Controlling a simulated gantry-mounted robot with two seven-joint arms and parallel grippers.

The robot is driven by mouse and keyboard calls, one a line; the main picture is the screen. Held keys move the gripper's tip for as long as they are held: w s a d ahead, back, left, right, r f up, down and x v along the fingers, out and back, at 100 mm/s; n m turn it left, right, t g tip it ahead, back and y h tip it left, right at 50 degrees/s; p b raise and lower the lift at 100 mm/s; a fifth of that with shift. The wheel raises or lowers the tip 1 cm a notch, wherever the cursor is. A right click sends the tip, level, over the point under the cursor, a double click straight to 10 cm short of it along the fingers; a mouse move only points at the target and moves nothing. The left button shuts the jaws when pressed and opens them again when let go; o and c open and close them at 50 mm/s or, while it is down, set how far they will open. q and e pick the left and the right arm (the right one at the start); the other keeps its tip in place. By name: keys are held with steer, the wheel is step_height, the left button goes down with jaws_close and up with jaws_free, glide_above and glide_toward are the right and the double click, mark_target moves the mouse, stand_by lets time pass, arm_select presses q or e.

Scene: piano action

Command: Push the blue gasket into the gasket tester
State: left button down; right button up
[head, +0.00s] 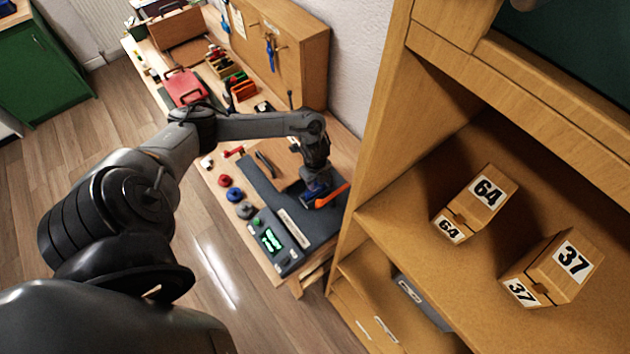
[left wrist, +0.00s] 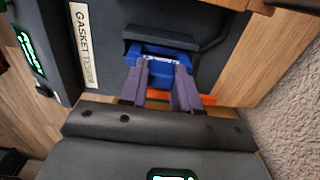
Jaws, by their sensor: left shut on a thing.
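The gasket tester (head: 296,221) is a dark unit with a white label and a green-lit screen, on the bench in the head view. In the left wrist view the tester (left wrist: 105,20) shows its "GASKET" label and a raised dark hood. The blue gasket (left wrist: 152,51) sits at the mouth of that hood, its far part hidden. My left gripper (left wrist: 163,64) is shut on the blue gasket, fingers pointing toward the hood. In the head view the left gripper (head: 316,188) is over the tester, its fingertips unclear. My right gripper is not in view.
An orange bar (head: 332,195) lies close by the left gripper; it also shows in the left wrist view (left wrist: 209,99). Red, blue (head: 235,195) and grey round pieces line the bench's front edge. A wooden shelf unit (head: 385,150) with numbered blocks stands close on the right.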

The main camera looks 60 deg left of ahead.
arm_select(q)
steer(key=shift+f+b, duration=0.35)
steer(key=shift+f, duration=0.25)
stand_by(0.5)
steer(key=shift+c, duration=2.4)
jaws_free()
step_height(320, 180, up, 4)
steer(key=p, duration=0.3)
steer(key=shift+f+p, duration=0.15)
steer(key=shift+p, duration=0.2)
steer(key=shift+r+p, duration=1.9)
